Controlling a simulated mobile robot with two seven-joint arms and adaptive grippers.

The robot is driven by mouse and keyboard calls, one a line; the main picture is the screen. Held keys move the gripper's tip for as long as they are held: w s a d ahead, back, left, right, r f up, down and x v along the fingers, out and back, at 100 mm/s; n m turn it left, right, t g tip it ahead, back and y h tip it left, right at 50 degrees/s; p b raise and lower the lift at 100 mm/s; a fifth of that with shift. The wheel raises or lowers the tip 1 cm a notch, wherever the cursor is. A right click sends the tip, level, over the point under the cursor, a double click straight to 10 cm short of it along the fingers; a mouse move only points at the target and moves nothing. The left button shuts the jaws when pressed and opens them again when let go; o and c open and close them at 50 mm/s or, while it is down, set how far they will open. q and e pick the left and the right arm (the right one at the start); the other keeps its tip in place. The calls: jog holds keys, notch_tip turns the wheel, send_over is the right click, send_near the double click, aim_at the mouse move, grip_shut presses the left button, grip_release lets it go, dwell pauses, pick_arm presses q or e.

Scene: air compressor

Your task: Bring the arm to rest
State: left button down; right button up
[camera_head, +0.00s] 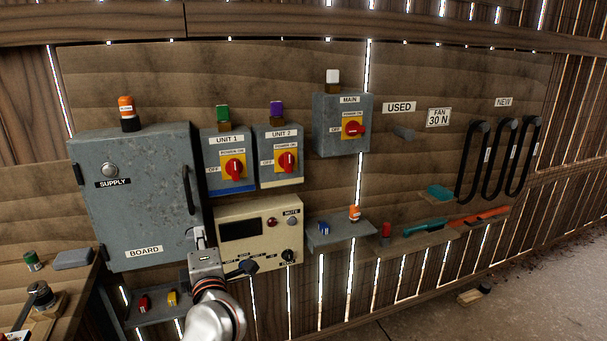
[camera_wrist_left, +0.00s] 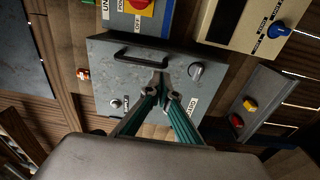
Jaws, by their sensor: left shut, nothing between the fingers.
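My left gripper (camera_head: 199,237) is in front of the lower right part of the grey board cabinet (camera_head: 140,215), below its dark door handle (camera_head: 187,190). In the left wrist view my gripper (camera_wrist_left: 162,82) has its green-sided fingers converging to shut tips with nothing between them. The cabinet door (camera_wrist_left: 110,75) looks closed behind the fingers. The handle (camera_wrist_left: 140,56) and a grey knob (camera_wrist_left: 196,71) lie beyond the tips. I cannot tell whether the tips touch the door. My right gripper is not in view.
A beige meter panel (camera_head: 230,210) is just right of my gripper. Unit 1 (camera_head: 213,145), Unit 2 (camera_head: 266,143) and Main (camera_head: 325,140) switch boxes hang above. A shelf (camera_head: 340,237) and black belts (camera_head: 470,165) are farther right. A wooden bench (camera_head: 75,290) stands at lower left.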

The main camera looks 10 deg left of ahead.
pick_arm(q)
jog(key=s+d+f+m+t+h, duration=0.3)
jog(key=s+d+f+m+h, duration=1.1)
jog(key=m, duration=0.7)
jog(key=s+a+f+m+g, duration=0.1)
jog(key=s+f+m+g, duration=0.1)
jog(key=s+f, duration=0.3)
jog(key=s+a+f+m+g+y, duration=0.1)
jog(key=s+f, duration=0.4)
jog(key=f, duration=0.6)
jog(key=s+a+f+m+g+y, duration=0.1)
jog(key=s+f+m+g, duration=0.2)
jog(key=f, duration=0.5)
jog(key=shift+s+a+m+g, duration=0.15)
jog(key=shift+s+m+g, duration=0.25)
jog(key=shift+s+g, duration=0.65)
jog(key=shift+w+r, duration=0.1)
jog(key=shift+w, duration=0.1)
